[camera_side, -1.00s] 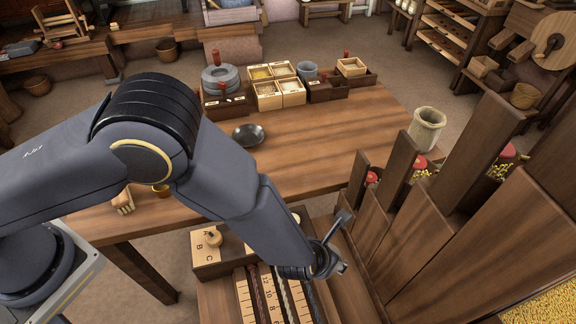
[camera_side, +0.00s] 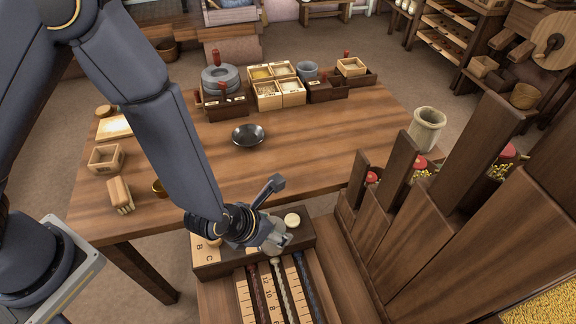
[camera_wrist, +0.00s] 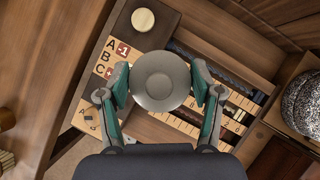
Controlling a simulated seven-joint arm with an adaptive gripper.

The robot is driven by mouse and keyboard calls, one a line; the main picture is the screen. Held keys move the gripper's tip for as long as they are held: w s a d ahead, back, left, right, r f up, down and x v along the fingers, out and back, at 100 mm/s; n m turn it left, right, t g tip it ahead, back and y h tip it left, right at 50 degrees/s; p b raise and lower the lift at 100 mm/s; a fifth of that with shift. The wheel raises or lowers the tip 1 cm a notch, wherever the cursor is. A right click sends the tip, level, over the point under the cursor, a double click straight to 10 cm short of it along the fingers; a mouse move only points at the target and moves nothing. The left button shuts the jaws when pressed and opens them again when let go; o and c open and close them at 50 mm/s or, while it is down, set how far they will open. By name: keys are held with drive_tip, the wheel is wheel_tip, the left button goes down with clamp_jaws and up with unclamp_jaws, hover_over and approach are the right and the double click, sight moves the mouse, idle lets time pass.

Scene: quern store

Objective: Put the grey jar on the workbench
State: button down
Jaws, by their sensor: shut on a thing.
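The grey jar (camera_wrist: 160,88) is seen from above in the wrist view as a round grey top with a small centre disc. My gripper (camera_side: 270,238) is shut on it, one finger on each side. In the side view it hangs over the lettered wooden rack in front of the workbench, and the jar is hard to tell from the fingers. The wooden workbench (camera_side: 330,140) stands beyond, with a wide bare stretch of top. The jar's lower part is hidden in the wrist view.
Tall wooden bins (camera_side: 400,185) stand at right. The lettered rack (camera_side: 212,262) lies below my gripper.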

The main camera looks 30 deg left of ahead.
drive_tip(key=w+a+r+n+y, duration=0.15)
drive_tip(key=w+a+r, duration=0.25)
drive_tip(key=a, duration=0.5)
drive_tip(key=w+a+r+n+y, duration=0.1)
drive_tip(key=w+a+r+n, duration=0.25)
drive_tip(key=a, duration=0.55)
drive_tip(key=shift+w+d+f, duration=0.3)
drive_tip(key=shift+w+f, duration=1.7)
drive_tip(key=shift+w, duration=0.4)
drive_tip(key=shift+w+d+f, duration=0.25)
drive_tip(key=shift+w+f, duration=1.75)
drive_tip(key=shift+w, duration=0.4)
drive_tip(key=shift+w+d+f, duration=0.3)
drive_tip(key=shift+w+f, duration=1.7)
drive_tip(key=shift+w, duration=0.4)
drive_tip(key=shift+f, duration=0.1)
drive_tip(key=shift+c, duration=1)
unclamp_jaws()
